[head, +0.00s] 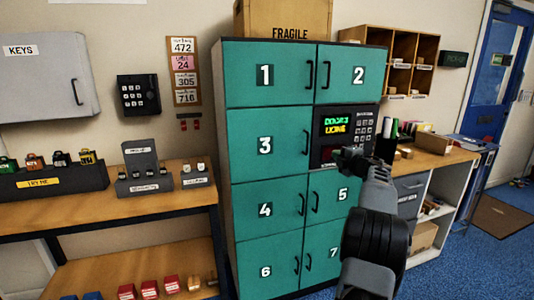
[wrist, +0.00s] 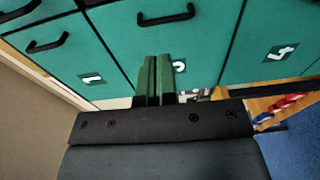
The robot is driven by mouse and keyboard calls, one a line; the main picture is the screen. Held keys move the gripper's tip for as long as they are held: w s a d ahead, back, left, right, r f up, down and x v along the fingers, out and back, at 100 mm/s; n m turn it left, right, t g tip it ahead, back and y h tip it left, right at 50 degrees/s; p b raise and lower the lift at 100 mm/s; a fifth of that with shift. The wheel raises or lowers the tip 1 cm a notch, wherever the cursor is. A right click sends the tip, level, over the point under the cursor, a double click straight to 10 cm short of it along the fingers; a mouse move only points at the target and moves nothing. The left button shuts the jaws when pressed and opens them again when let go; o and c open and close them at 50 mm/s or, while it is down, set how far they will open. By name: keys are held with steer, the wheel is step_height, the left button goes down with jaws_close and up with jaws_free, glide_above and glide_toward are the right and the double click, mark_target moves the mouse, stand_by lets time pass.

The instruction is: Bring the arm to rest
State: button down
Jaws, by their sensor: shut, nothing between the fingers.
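My gripper (head: 347,158) is in front of the teal locker cabinet (head: 270,122), just below the locker's keypad panel (head: 344,135). In the wrist view its two green fingers (wrist: 154,80) lie close together, shut and empty, against the teal doors behind. My grey and black arm rises from the lower right of the head view and covers part of doors 5 and 7. The numbered locker doors that show look closed. The panel's display shows green and yellow text, partly unclear.
A wooden bench (head: 60,212) with small padlocks and boxes stands at left. A desk (head: 440,158) with pens and boxes stands at right below wooden pigeonholes (head: 395,58). A carton (head: 285,18) sits on the locker. Blue floor (head: 475,240) is open at lower right.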

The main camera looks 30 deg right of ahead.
steer(key=s+d+f+m+g+h, duration=0.4)
steer(key=d+f+m+g+h, duration=0.25)
steer(key=m, duration=0.45)
steer(key=s+a+f+m+g+h+p, duration=0.1)
steer(key=s+a+f+m+g+p, duration=0.2)
steer(key=a+m, duration=0.4)
steer(key=s+a+f+m+g+y+p, duration=0.1)
steer(key=s+a+f+g+y+p, duration=0.2)
steer(key=a, duration=1.1)
steer(key=s+a+m+g+y, duration=0.1)
steer(key=s+a+g+y, duration=0.2)
steer(key=a, duration=1)
steer(key=s+a+r+n+y+p, duration=0.1)
steer(key=s+a, duration=0.2)
steer(key=a, duration=0.4)
steer(key=s+a+r+n+t+y+p, duration=0.1)
steer(key=s+a+r+p, duration=0.1)
steer(key=a, duration=0.4)
steer(key=s+a+r+n+y+p, duration=0.1)
steer(key=s+a+r+y, duration=0.1)
steer(key=s+a, duration=0.2)
steer(key=a, duration=0.3)
steer(key=shift+a+n+p, duration=0.3)
steer(key=shift+p, duration=0.05)
steer(key=shift+s+r+t, duration=0.1)
steer(key=shift+t, duration=0.15)
